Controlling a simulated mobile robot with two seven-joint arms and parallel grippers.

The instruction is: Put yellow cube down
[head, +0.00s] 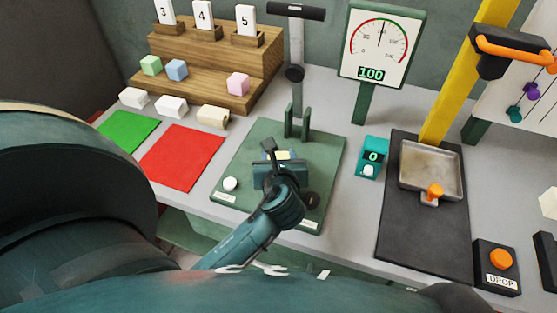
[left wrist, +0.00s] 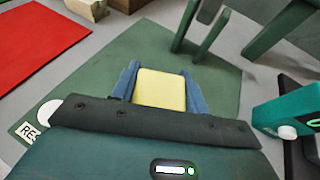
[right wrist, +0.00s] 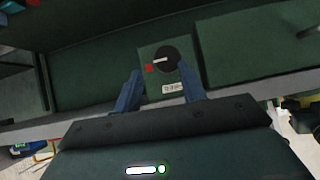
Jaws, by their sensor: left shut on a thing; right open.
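A yellow cube (left wrist: 160,90) sits between the blue fingers of my left gripper (left wrist: 159,82) in the left wrist view. The gripper is shut on it, over the green base plate (left wrist: 220,80). In the head view the cube (head: 283,155) is mostly hidden by my left gripper (head: 280,166), which is in front of two green uprights (head: 297,121) on the plate (head: 235,160). I cannot tell whether the cube touches the plate. My right gripper (right wrist: 160,88) is open and empty in the right wrist view, facing a dark knob (right wrist: 165,60).
A red mat (head: 182,158) and a green mat (head: 127,131) lie left of the plate. A wooden stepped rack (head: 215,62) with pastel cubes stands behind. A teal device (head: 372,157) and a black-based press with a metal tray (head: 432,170) are to the right.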

